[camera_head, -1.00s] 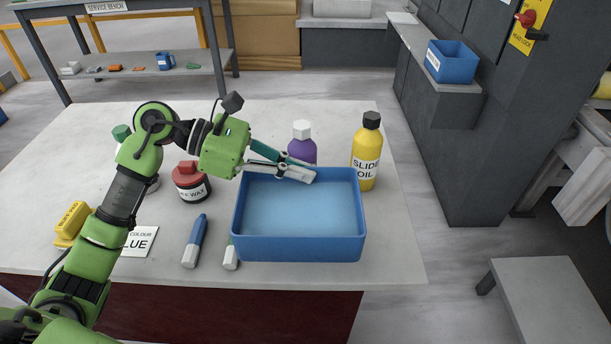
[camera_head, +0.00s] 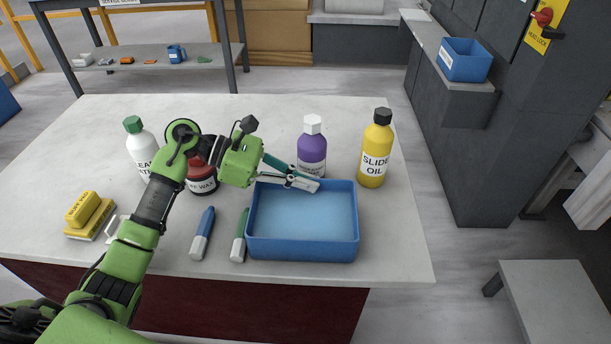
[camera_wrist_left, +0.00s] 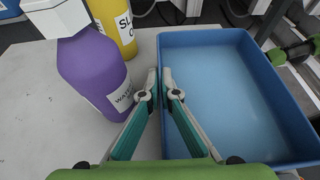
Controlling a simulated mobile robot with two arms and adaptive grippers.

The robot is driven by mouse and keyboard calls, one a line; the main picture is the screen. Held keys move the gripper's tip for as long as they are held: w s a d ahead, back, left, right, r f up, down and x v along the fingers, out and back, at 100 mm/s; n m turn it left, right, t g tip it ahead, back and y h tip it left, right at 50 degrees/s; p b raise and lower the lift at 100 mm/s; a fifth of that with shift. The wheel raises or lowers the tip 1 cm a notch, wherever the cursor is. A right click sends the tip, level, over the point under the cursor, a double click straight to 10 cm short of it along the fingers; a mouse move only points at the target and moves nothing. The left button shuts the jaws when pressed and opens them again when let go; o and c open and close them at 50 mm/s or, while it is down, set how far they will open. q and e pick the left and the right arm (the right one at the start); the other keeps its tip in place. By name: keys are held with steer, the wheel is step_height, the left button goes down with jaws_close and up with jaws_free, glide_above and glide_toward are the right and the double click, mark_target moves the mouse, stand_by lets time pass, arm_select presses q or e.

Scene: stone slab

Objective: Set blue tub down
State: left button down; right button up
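The blue tub (camera_head: 303,247) is an open, empty rectangular box, level at the front right of the stone slab (camera_head: 394,230). It looks to be on or just above the surface; its underside is hidden. My right gripper is not in view.
A purple bottle (camera_head: 312,150) and a yellow oil bottle (camera_head: 374,155) stand close behind the tub. A green marker (camera_head: 240,235) and a blue marker (camera_head: 202,235) lie to its left. A red jar (camera_head: 202,180) is partly hidden by my arm. Slab right of the tub is clear.

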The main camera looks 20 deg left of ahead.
arm_select(q)
steer(key=shift+r, duration=0.1)
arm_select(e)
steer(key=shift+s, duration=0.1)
arm_select(q)
steer(key=c, duration=2.3)
jaws_free()
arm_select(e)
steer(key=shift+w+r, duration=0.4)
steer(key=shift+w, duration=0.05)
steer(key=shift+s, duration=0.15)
